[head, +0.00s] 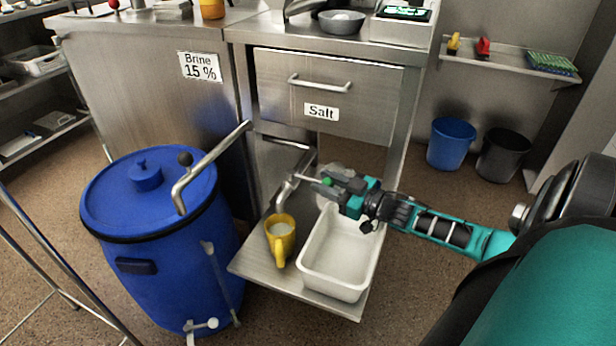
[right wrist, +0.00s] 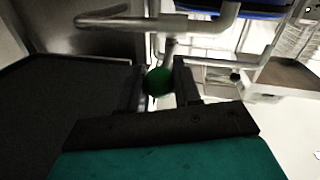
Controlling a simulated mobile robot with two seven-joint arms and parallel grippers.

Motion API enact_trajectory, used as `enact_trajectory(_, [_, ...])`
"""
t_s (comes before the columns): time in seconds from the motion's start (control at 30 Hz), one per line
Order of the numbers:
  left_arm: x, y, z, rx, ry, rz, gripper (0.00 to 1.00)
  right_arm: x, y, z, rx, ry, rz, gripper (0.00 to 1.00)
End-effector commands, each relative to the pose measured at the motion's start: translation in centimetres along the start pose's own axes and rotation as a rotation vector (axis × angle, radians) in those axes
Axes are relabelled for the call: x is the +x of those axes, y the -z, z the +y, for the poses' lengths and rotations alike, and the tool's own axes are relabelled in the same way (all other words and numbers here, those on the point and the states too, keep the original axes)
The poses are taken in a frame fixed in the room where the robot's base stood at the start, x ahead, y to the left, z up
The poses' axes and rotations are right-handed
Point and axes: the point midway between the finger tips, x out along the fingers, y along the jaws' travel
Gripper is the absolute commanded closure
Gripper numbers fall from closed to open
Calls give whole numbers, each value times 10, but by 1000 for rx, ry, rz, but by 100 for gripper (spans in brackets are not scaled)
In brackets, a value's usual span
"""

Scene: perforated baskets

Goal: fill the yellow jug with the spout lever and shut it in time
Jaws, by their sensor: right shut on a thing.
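The yellow jug (head: 281,250) stands upright on a steel shelf (head: 290,286) under the drawer cabinet. Its opening shows a pale liquid-like surface inside; I cannot tell the exact level. A bent metal spout (head: 288,188) reaches out above and behind the jug. My right gripper (head: 329,184) is to the right of the spout, shut on the green knob of the spout lever. In the right wrist view the green knob (right wrist: 158,82) sits between the two fingers of the right gripper (right wrist: 160,88). My left gripper is not in view.
A white tub (head: 340,282) stands on the shelf right beside the jug, under my right forearm. A large blue barrel (head: 150,265) with a metal crank (head: 205,168) stands close on the left. Blue (head: 450,145) and black (head: 502,155) bins stand at the back right.

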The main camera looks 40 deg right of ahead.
Motion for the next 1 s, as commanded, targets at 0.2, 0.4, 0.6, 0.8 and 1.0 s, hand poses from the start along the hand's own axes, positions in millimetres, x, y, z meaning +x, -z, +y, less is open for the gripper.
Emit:
enact_trajectory(0.2, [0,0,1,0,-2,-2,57,-4,-2,2,1,9,-3,100])
enact_trajectory(0.4, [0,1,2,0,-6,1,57,-3,-2,2,0,7,-3,63])
enact_trajectory(0.6, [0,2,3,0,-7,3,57,-3,-1,2,0,7,-1,44])
enact_trajectory(0.8, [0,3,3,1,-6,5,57,-3,0,2,0,7,0,43])
enact_trajectory(1.0, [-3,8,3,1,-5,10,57,-13,0,3,2,7,-2,43])
